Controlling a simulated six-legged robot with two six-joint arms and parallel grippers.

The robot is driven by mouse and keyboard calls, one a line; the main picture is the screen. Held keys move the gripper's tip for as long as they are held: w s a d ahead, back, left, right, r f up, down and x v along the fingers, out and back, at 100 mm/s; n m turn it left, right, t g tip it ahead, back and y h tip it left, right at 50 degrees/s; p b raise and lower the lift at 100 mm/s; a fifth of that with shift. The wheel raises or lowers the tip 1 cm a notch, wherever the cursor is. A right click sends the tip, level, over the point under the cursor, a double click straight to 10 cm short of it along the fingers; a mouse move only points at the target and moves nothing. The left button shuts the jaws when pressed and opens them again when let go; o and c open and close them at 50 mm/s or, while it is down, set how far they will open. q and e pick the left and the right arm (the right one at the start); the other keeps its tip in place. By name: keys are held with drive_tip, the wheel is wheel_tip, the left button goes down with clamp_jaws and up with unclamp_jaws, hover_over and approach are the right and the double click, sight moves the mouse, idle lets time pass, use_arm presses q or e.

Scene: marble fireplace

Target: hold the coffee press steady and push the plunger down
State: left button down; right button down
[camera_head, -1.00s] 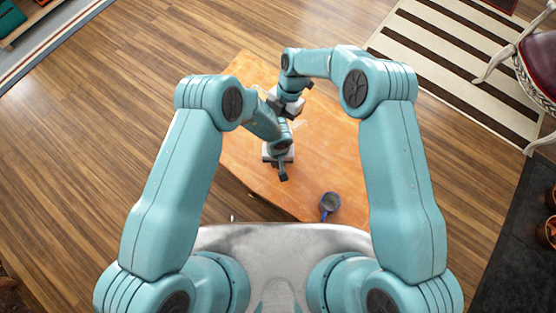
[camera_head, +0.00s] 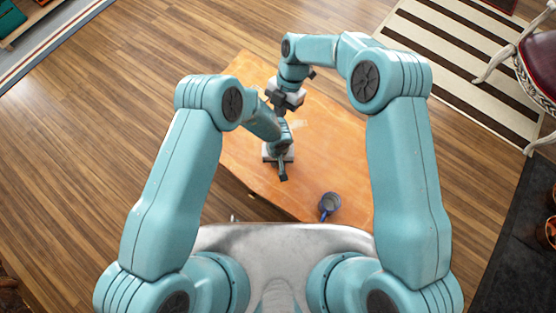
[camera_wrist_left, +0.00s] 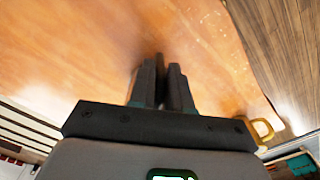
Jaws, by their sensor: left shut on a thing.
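My left gripper (camera_head: 283,174) is low over the middle of the wooden table, with its fingers close together. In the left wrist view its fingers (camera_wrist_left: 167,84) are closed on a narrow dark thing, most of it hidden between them. The coffee press cannot be made out clearly; my arms and grippers cover that part of the table, and only a faint pale patch shows beside them. My right gripper (camera_head: 281,107) is just beyond the left one, pointing down, and its finger gap cannot be judged.
A small grey cup-like vessel with a blue handle (camera_head: 330,204) stands at the table's near edge. The wooden table (camera_head: 335,145) is bare on the right. A striped rug (camera_head: 450,60) and a red chair (camera_head: 540,65) lie beyond.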

use_arm(q)
drive_tip(key=shift+w, duration=0.1)
use_arm(e)
drive_tip(key=v, duration=1.2)
use_arm(q)
drive_tip(key=c, duration=1)
unclamp_jaws()
use_arm(e)
drive_tip(key=shift+s, duration=0.1)
